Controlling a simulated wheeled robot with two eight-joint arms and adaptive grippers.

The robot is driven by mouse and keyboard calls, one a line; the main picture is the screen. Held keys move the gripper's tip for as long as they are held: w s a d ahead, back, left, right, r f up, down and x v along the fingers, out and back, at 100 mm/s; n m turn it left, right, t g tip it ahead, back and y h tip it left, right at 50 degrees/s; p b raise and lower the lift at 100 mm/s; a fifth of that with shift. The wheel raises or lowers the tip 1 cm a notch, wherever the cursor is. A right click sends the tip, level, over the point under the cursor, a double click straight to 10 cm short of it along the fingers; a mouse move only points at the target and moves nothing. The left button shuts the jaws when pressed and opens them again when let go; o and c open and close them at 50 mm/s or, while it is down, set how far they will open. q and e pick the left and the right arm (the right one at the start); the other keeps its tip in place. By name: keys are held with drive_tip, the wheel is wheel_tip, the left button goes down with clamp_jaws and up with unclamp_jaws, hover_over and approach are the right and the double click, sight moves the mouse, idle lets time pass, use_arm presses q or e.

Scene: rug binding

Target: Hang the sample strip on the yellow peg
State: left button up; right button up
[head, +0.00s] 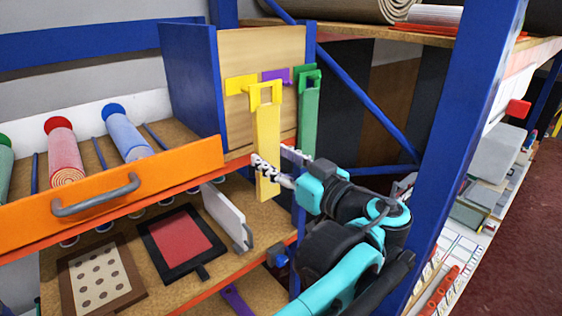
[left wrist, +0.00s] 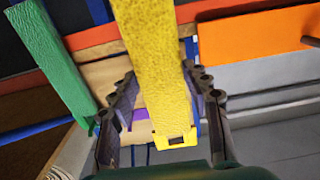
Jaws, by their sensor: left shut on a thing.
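The yellow sample strip (head: 268,135) is upright in front of the wooden panel, its slotted head at the top. My left gripper (head: 270,172) is shut on its lower part. In the left wrist view the strip (left wrist: 152,70) runs between the fingers (left wrist: 160,98), with its slotted end beyond them. The yellow peg (head: 238,85) is on the panel just left of and behind the strip's head. The head overlaps the peg's right side; I cannot tell whether the slot is around it. My right gripper is not in view.
A green strip (head: 309,120) is close to the right of the yellow one, below a green peg. A purple peg (head: 275,75) is between them. A blue post (head: 470,110) stands right of my arm. An orange drawer front (head: 110,188) is at the left.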

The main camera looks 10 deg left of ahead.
use_arm(q)
drive_tip(key=shift+f+x, duration=0.1)
drive_tip(key=shift+x, duration=1.2)
drive_tip(key=shift+f+x, duration=0.15)
drive_tip(key=shift+x, duration=1.15)
drive_tip(key=shift+w+a+f+b, duration=0.4)
drive_tip(key=shift+a+f+b, duration=0.05)
drive_tip(key=shift+b, duration=0.05)
drive_tip(key=o, duration=1.3)
drive_tip(key=shift+c, duration=0.2)
